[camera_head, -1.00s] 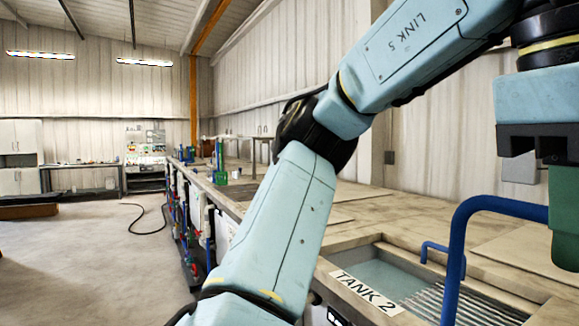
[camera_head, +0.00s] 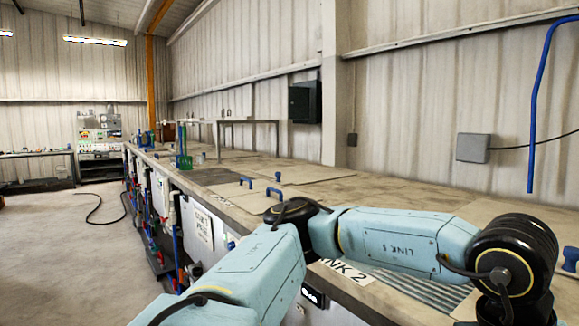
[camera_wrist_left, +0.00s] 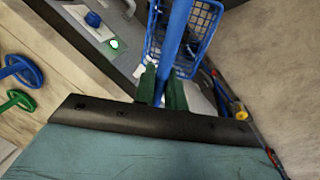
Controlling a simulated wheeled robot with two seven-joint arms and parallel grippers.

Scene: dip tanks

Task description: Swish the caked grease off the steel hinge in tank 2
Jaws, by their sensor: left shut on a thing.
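In the left wrist view my left gripper (camera_wrist_left: 162,88) has its green fingers shut around the upright blue handle (camera_wrist_left: 176,42) of a blue wire basket (camera_wrist_left: 204,32). The basket lies beyond the fingertips. I cannot make out the steel hinge or its grease. In the head view my left arm crosses the lower part, and its gripper is out of frame. The tank 2 label (camera_head: 347,272) is partly hidden behind that arm. The ribbed grating of tank 2 (camera_head: 425,290) shows below the arm. My right gripper is not in view.
The long bench top (camera_head: 365,187) runs along the wall, with blue lid handles (camera_head: 274,192) and a green stand (camera_head: 183,150). A blue bent rod (camera_head: 535,100) crosses the upper right. Blue (camera_wrist_left: 20,70) and green handwheels (camera_wrist_left: 16,101) show in the wrist view.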

